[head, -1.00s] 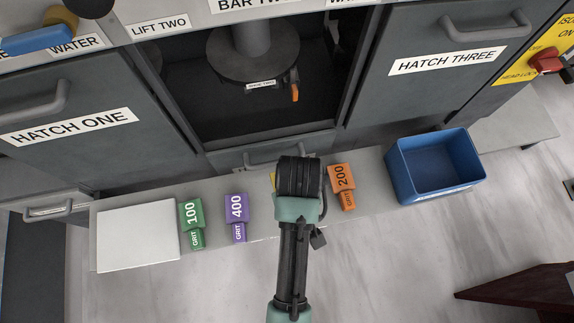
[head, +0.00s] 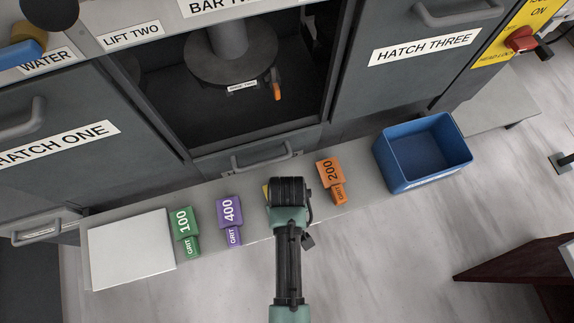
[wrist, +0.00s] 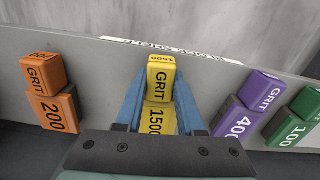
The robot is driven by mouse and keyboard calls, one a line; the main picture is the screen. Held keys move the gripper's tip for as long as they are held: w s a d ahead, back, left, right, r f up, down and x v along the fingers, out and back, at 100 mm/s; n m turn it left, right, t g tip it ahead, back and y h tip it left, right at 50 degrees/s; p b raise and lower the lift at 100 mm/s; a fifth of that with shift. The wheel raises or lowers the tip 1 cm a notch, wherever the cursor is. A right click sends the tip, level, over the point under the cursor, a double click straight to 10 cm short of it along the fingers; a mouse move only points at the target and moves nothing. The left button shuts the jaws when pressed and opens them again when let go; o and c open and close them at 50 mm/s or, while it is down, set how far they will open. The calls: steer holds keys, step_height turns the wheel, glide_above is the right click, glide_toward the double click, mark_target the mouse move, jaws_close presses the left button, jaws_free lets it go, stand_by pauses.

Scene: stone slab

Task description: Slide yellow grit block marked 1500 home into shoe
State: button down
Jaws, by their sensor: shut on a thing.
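The yellow grit block marked 1500 (wrist: 157,118) stands on the shelf in the wrist view, between the two blue fingers of my gripper (wrist: 157,92), which is shut on it. In the head view only a yellow sliver of the block (head: 266,191) shows beside my wrist, which hides the fingers. The shoe appears to be under the round grey head (head: 230,68) in the open bay, by a small white label (head: 242,86) and an orange lever (head: 277,91). The shoe's opening cannot be made out.
The orange 200 block (head: 329,172), purple 400 block (head: 229,212) and green 100 block (head: 182,222) stand along the shelf. A blue bin (head: 385,162) is at right and a pale flat plate (head: 130,248) at left. A drawer handle (head: 262,157) sits below the bay.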

steer(key=shift+f, duration=0.2)
steer(key=c, duration=0.5)
jaws_free()
steer(key=shift+f+b, duration=0.1)
steer(key=shift+b, duration=0.3)
